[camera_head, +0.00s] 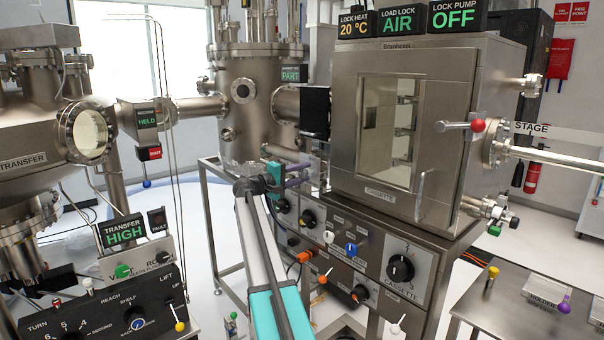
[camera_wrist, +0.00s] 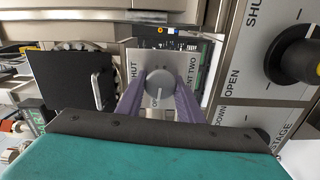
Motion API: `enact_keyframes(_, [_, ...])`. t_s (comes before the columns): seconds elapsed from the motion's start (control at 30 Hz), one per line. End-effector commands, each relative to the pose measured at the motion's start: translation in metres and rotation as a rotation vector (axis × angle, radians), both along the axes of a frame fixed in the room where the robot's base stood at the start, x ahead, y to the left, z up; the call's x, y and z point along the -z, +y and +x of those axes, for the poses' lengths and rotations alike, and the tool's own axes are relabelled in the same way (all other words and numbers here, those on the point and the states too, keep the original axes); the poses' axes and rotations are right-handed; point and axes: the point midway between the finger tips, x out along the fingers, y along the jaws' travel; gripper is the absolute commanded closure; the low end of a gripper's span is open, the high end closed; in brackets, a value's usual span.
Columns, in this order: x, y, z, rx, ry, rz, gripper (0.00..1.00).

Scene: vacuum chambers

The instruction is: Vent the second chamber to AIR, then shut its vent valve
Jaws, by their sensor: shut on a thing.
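In the wrist view, my gripper (camera_wrist: 160,92) has its purple fingers closed on both sides of a round grey knob (camera_wrist: 160,84). The knob's plate (camera_wrist: 136,60) reads SHUT and VENT TWO, with OPEN partly hidden by a finger. The white line on the knob points down in the picture, toward the OPEN side. In the head view, my gripper (camera_head: 298,175) reaches in beside the steel cabinet; the knob is hidden there. A tall steel chamber (camera_head: 240,82) stands behind, and the green display (camera_head: 290,74) in front of it reads PART; its small heading is unreadable.
The cassette cabinet (camera_head: 345,120) stands right of my gripper, under displays reading 20 °C, AIR and OFF. Its lower panel (camera_head: 340,262) has several knobs. A black knob (camera_wrist: 300,62) is right of the fingers in the wrist view. The transfer display (camera_head: 124,230) reads HIGH.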

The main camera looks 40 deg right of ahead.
Motion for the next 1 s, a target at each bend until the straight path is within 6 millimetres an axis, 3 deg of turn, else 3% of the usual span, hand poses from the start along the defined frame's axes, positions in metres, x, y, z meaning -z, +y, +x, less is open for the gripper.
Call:
enact_keyframes(0.23, [-0.0017, -0.0005, 0.0007, -0.002, 0.089, 0.003, 0.89])
enact_keyframes(0.7, [-0.0013, -0.0004, 0.001, -0.003, 0.107, 0.003, 0.89])
enact_keyframes(0.73, [-0.0013, -0.0004, 0.001, -0.003, 0.107, 0.003, 0.63])
enact_keyframes(0.8, [-0.0012, -0.0003, 0.0009, -0.003, 0.107, 0.004, 0.51])
enact_keyframes(1.0, [-0.0004, 0.0, 0.0007, -0.002, 0.105, 0.005, 0.48])
